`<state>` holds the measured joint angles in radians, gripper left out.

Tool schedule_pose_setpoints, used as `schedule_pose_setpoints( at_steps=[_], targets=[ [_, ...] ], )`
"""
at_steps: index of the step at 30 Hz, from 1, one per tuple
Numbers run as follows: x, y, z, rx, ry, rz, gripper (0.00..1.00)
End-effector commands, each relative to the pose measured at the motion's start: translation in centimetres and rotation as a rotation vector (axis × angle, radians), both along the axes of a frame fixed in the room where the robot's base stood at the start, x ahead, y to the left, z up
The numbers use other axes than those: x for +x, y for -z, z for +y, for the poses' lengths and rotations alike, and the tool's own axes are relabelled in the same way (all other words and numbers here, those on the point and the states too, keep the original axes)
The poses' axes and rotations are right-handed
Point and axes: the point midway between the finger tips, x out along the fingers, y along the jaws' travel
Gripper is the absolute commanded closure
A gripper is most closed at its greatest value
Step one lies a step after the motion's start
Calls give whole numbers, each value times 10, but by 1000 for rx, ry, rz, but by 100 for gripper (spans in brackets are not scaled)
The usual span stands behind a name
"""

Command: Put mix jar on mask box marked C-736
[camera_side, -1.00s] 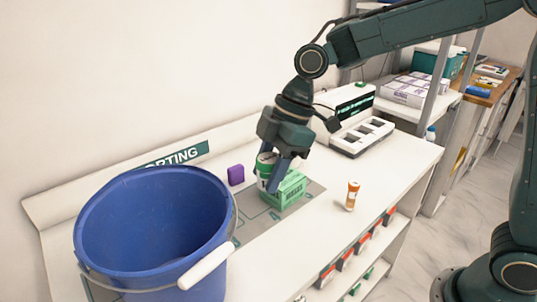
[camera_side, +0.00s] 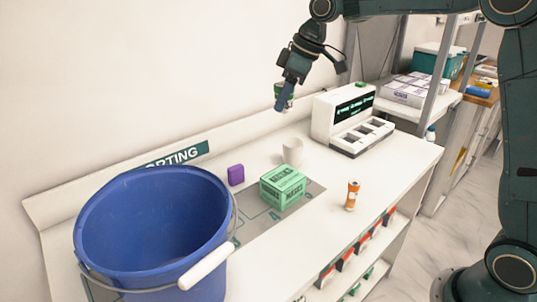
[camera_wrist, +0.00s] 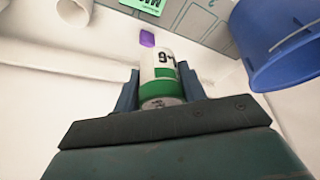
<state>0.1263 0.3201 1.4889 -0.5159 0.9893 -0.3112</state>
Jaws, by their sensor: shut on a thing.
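My gripper (camera_side: 284,98) is raised in the air above the back of the bench and shut on a white jar with a green band. In the wrist view the jar (camera_wrist: 158,68) sits between the fingers, with figures starting "94" on its side. In the side view the jar is mostly hidden by the gripper. A green mask box (camera_side: 283,187) stands on the grey printed mat, below and apart from the gripper, with nothing on its top. A corner of it shows at the top of the wrist view (camera_wrist: 146,5). The marking C-736 cannot be read.
A white cup (camera_side: 292,152) stands behind the box and a purple block (camera_side: 236,175) to its left. A large blue bucket (camera_side: 150,235) fills the left front. An orange-and-white bottle (camera_side: 352,196) stands to the right. A white machine (camera_side: 343,115) stands at the back right.

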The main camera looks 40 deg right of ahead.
Motion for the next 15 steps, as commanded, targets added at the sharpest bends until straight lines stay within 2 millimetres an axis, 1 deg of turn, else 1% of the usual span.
schedule_pose_setpoints(
  at_steps=[1, 3, 8, 11, 15],
  targets=[
    [3, -3, -6, 0, 19, -3, 81],
    [4, -4, -10, 0, 33, -3, 81],
    [5, -5, -11, 1, 41, -2, 81],
    [5, -1, -11, 2, 40, -1, 81],
    [4, 12, -10, 3, 40, 1, 81]
  ],
)
